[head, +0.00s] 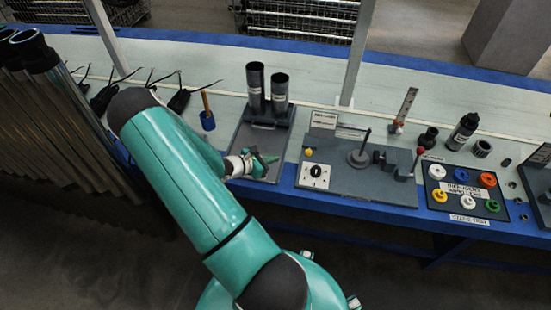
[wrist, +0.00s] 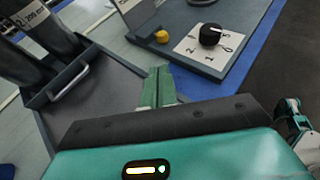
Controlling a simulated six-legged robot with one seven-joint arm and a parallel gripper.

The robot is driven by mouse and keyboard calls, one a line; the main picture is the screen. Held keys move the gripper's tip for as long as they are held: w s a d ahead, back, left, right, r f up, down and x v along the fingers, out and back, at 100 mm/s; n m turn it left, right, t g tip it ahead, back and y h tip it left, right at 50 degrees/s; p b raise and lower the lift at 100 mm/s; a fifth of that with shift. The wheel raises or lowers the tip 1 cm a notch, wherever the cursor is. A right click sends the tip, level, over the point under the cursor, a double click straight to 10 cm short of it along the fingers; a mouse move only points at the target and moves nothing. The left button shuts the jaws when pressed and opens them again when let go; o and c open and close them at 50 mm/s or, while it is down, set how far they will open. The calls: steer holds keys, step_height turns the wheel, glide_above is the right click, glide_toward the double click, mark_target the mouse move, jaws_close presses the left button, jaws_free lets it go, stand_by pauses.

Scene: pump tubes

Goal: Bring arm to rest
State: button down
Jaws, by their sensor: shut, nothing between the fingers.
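My teal arm reaches from the bottom of the head view toward the workbench. My gripper (head: 268,160) is over the front part of the dark tray (head: 287,121) that holds two dark tubes (head: 279,92). In the wrist view its green fingers (wrist: 158,85) are together with nothing between them. The tray (wrist: 120,84) lies below and beyond the fingers there. The tubes (wrist: 40,30) stand at the tray's far left with a handle beside them. Part of the gripper is hidden behind my forearm in the head view.
A grey station with a black knob (head: 316,171) and a yellow button (head: 309,152) is right of the tray; the knob also shows in the wrist view (wrist: 210,35). A board of coloured parts (head: 465,192) lies farther right. Long tubes (head: 60,110) stand at the left. A blue-handled tool (head: 207,120) stands nearby.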

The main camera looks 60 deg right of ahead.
stand_by(0.5)
steer(key=w+a+r+m+t+y, duration=0.2)
steer(key=w+a+r+m+y, duration=0.15)
steer(key=w+a+r, duration=0.45)
steer(key=w+a+r+m+t+y, duration=0.25)
steer(key=a+r+m, duration=0.25)
steer(key=a+r, duration=0.7)
steer(key=s+a+r+m+t+y, duration=0.1)
steer(key=a+r+t, duration=0.3)
steer(key=a+r, duration=0.5)
steer(key=s+a+r+m+t+y, duration=0.2)
steer(key=s+a+r+t+y, duration=0.2)
steer(key=a+r, duration=0.5)
steer(key=a, duration=0.7)
steer(key=shift+s+r+y, duration=0.15)
steer(key=shift+r+y, duration=0.15)
steer(key=shift+r, duration=0.1)
steer(key=shift+d, duration=0.1)
